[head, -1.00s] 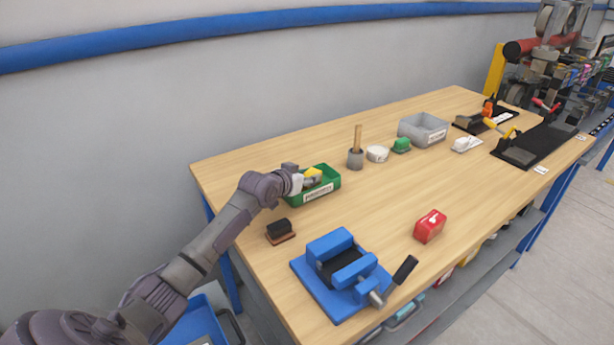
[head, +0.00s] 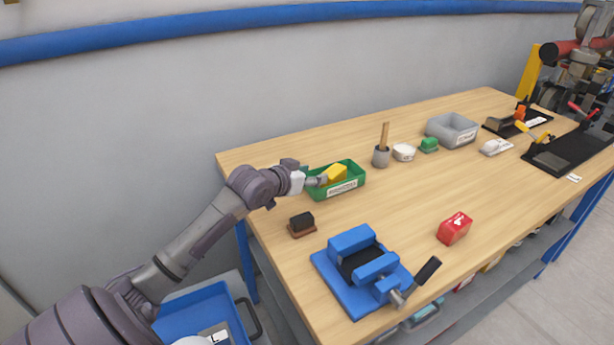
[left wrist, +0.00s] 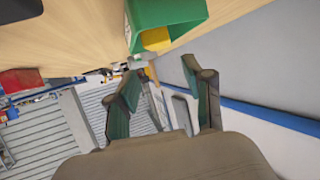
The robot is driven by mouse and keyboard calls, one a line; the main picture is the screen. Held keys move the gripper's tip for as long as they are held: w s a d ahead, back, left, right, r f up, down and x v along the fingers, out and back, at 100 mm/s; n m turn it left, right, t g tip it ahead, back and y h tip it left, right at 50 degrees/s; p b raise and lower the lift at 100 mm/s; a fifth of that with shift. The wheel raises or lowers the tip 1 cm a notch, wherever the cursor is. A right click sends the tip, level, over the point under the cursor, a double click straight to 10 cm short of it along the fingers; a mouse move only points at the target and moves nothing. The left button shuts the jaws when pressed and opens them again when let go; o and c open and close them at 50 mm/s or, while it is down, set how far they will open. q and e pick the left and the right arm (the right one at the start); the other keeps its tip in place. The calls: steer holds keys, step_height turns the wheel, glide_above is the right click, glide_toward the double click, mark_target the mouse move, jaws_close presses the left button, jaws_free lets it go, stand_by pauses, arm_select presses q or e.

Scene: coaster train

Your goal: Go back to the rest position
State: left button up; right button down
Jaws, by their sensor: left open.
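My left gripper (head: 313,181) is at the left end of the green bin (head: 347,187) on the wooden table. In the left wrist view my left gripper (left wrist: 162,98) has its two fingers spread with nothing between them. The green bin (left wrist: 180,14) shows there beyond the fingers, with a yellow piece (left wrist: 155,39) at its opening. In the head view the yellow piece (head: 336,173) lies in the bin. My right gripper is not in view.
A blue vise (head: 362,270), a dark block on a brown base (head: 301,224) and a red box (head: 454,228) are on the near table (head: 400,215). A grey bin (head: 452,130) and small items stand farther back. A blue crate (head: 208,312) is below at left.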

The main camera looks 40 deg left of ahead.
arm_select(q)
steer(key=shift+v, duration=0.95)
